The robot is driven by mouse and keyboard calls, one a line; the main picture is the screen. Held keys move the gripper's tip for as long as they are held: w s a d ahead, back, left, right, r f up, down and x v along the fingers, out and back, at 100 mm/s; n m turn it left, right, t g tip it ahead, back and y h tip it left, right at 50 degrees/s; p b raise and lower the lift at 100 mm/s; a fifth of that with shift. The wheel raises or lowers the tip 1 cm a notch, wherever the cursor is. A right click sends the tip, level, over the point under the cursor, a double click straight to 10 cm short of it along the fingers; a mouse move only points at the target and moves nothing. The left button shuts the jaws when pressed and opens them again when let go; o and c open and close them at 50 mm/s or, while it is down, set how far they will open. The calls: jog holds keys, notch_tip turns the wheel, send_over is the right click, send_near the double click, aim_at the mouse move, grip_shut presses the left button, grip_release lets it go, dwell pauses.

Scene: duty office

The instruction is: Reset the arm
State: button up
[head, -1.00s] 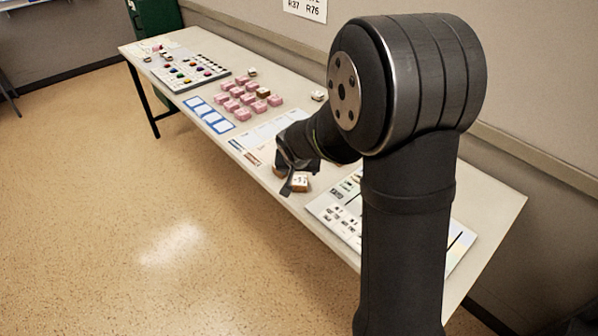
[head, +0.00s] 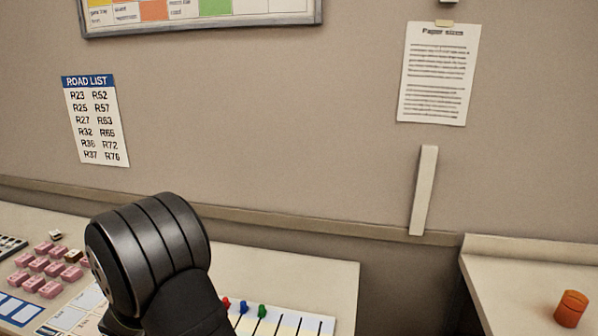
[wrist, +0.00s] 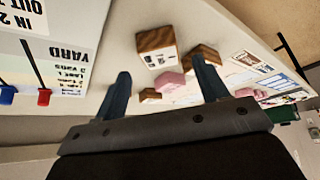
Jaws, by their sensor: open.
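My gripper (wrist: 161,66) shows in the wrist view with its two dark fingers spread apart and nothing held between them. A wooden block with a white printed face (wrist: 158,58) lies on the table beyond the gap between the fingers. Another brown block (wrist: 203,52) is by the right fingertip, and a pink block (wrist: 170,82) is between them. In the head view my arm's dark joint fills the lower left, and my gripper cannot be made out there.
A white board marked YARD (wrist: 70,50) with red and blue pegs lies on the table at the wrist view's left. In the head view several pink blocks (head: 40,265) lie on the table at left. An orange cylinder (head: 570,308) stands on a separate surface at right.

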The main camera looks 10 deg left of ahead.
jog(key=x, duration=0.4)
jog(key=shift+f, duration=0.3)
jog(key=shift+r, duration=0.55)
